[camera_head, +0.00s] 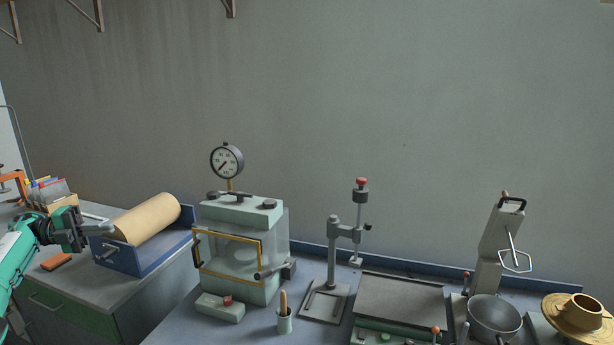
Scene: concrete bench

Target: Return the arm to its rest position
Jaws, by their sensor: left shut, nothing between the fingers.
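My left gripper (99,230) is at the left of the head view, at the end of my green arm that comes in from the left edge. Its dark fingers are shut with nothing between them. The fingertips point right and are close to the left end of a blue tray; I cannot tell if they touch it. My right gripper is not in view.
A tan roll (148,218) lies in the blue tray (152,262). A pale chamber (240,215) with a gauge (227,161), a stand (332,260), a metal bowl (494,318) and a brass part (578,312) stand rightward. An orange block (56,261) lies below my gripper.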

